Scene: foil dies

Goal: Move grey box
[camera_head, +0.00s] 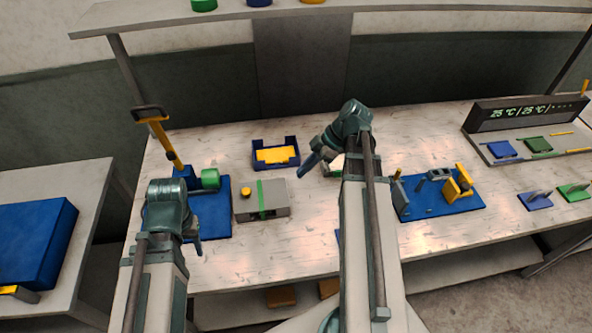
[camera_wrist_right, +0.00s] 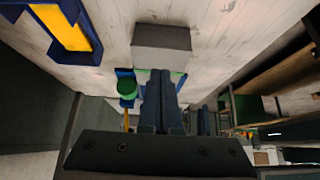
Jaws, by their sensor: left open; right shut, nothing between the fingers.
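The grey box (camera_head: 275,192) sits on the worktable, with a green stripe across it and a small yellow round piece (camera_head: 246,191) at its left end. In the right wrist view a plain grey block (camera_wrist_right: 160,38), which looks like this box, lies beyond my fingertips. My right gripper (camera_head: 308,168) is shut and empty, to the right of and behind the box, apart from it. Its closed fingers show in the right wrist view (camera_wrist_right: 160,78). My left gripper (camera_head: 196,240) is left of the box, near the blue mat; its fingers are mostly hidden by its wrist.
A blue tray with yellow contents (camera_head: 276,154) stands behind the box. A blue mat (camera_head: 215,215) with a green cylinder (camera_head: 210,178) and a yellow-handled lever (camera_head: 165,145) is at left. A blue fixture board (camera_head: 445,205) is at right. Bare tabletop lies in front of the box.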

